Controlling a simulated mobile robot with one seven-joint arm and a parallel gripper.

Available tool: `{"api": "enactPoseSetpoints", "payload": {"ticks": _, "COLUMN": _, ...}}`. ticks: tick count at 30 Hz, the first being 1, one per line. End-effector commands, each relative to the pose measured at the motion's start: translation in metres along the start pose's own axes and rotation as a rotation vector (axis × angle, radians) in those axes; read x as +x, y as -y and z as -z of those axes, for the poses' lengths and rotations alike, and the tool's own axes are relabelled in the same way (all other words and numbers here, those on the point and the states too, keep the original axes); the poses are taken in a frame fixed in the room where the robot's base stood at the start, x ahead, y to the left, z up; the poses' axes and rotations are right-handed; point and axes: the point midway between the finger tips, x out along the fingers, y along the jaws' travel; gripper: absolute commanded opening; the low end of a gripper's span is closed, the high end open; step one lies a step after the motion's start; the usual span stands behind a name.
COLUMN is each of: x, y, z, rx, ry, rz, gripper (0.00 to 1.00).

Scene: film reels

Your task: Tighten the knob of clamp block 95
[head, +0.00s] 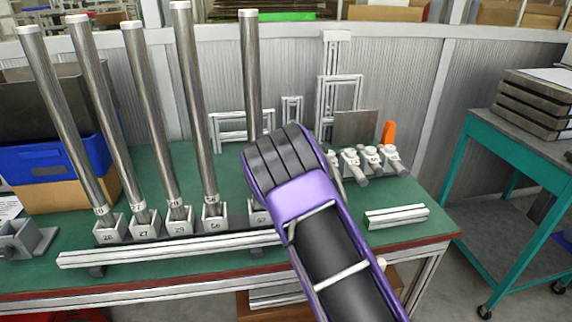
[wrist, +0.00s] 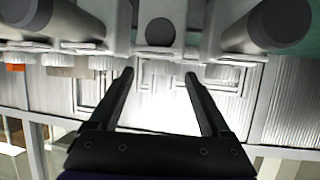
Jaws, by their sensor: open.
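A row of light grey clamp blocks (head: 178,221) stands on the green bench in the head view, each with a tall steel post (head: 155,110) rising from it. Small number labels show on their fronts, but I cannot read them surely, so I cannot tell which is block 95. My arm hides part of the rightmost block. In the wrist view my gripper (wrist: 158,75) is open, with its fingers pointing at pale block parts along the top edge. A grey block with a dark round face (wrist: 161,32) lies just beyond the fingertips. No knob is clearly held.
A long metal rail (head: 170,249) lies in front of the blocks. Small grey fittings (head: 372,157) and a short rail (head: 397,216) lie at right. A blue bin (head: 50,162) stands at left. A teal cart (head: 500,150) is beyond the bench's right end.

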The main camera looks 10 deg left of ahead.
Motion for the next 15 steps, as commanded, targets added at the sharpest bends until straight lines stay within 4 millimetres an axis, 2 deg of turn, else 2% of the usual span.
{"api": "enactPoseSetpoints", "payload": {"ticks": 15, "x": -0.101, "y": 0.001, "z": 0.002, "rx": 0.002, "ry": 0.000, "rz": 0.002, "gripper": 0.81}}
